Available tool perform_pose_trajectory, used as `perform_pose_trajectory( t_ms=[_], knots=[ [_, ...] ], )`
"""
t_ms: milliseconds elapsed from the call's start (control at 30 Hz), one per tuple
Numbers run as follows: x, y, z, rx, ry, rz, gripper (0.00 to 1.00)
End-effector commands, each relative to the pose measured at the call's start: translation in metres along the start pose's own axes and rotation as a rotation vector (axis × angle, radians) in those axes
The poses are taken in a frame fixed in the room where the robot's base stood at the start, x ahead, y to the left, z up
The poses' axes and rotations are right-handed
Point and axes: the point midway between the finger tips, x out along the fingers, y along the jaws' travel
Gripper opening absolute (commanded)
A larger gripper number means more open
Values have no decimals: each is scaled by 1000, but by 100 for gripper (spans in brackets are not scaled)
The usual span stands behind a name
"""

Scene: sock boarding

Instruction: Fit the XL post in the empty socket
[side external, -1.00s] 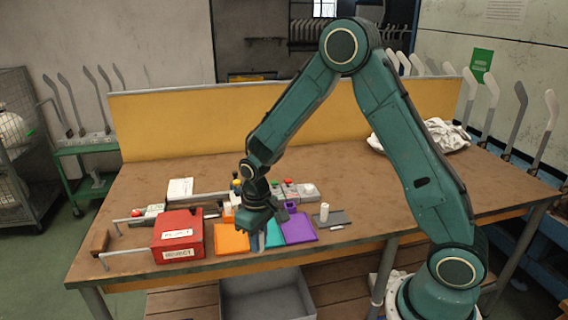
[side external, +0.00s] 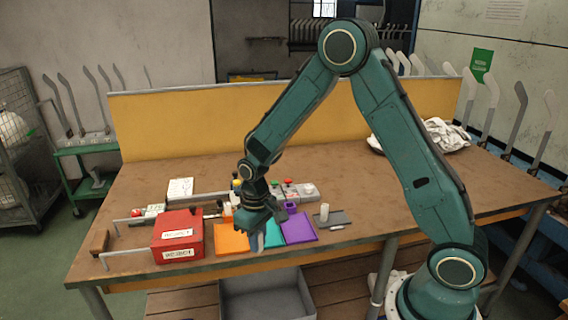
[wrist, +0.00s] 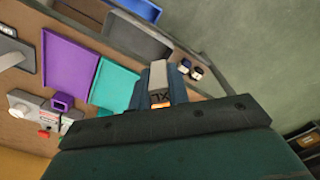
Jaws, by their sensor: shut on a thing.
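My gripper (wrist: 160,88) is shut on a pale grey post (wrist: 158,72) with an orange patch marked XL, seen end-on between the fingers in the wrist view. In the side external view my gripper (side external: 258,232) hangs over the front of the bench, above the orange and teal trays, with the post pointing down. A purple hollow block (wrist: 62,101), also in the side external view (side external: 291,207), stands behind the purple tray by the rail. I cannot make out which socket is empty; my wrist hides part of the row.
Orange (side external: 231,239), teal (side external: 274,236) and purple (side external: 300,229) trays lie along the front edge. A red box (side external: 178,238) stands left of them. A white cylinder (side external: 324,212) stands on a grey plate at right. A grey bin (side external: 268,300) is below the bench.

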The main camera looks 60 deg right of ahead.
Motion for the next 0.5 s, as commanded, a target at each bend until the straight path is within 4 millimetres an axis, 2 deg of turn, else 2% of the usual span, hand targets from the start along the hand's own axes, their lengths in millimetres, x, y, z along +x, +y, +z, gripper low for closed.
perform_pose_trajectory(
  t_ms=[267,500],
  knots=[
    [-7,26,-28,62,2,0,0],
    [-20,73,-66,157,4,0,0]
  ],
)
